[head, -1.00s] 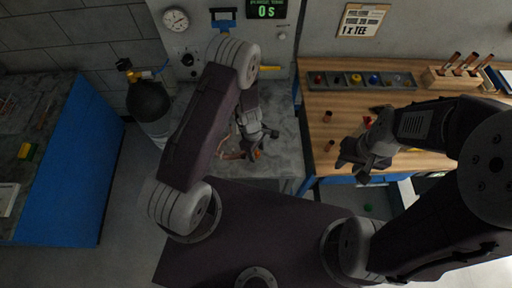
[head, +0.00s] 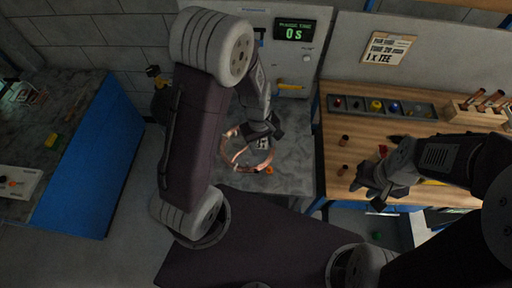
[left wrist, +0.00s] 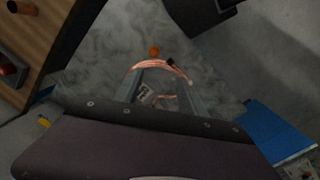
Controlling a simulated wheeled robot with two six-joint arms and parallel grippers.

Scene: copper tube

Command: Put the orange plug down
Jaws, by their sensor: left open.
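The small orange plug (head: 269,170) lies on the grey stone-look worktop (head: 295,160), at the near edge of a copper tube coil (head: 232,158). In the left wrist view the plug (left wrist: 154,51) lies just beyond the coil (left wrist: 178,68). My left gripper (head: 263,138) is open over the coil, apart from the plug. Its two grey fingers (left wrist: 160,82) frame part of the coil in the left wrist view. My right gripper (head: 368,188) hangs over the front of the wooden bench; its jaw opening is unclear.
The wooden bench (head: 350,125) at right holds a grey parts tray (head: 415,109), a tool block (head: 470,113) and several small brown pieces. A panel with a display reading 0 s (head: 294,30) stands behind the worktop. A blue-sided table (head: 95,180) stands at left.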

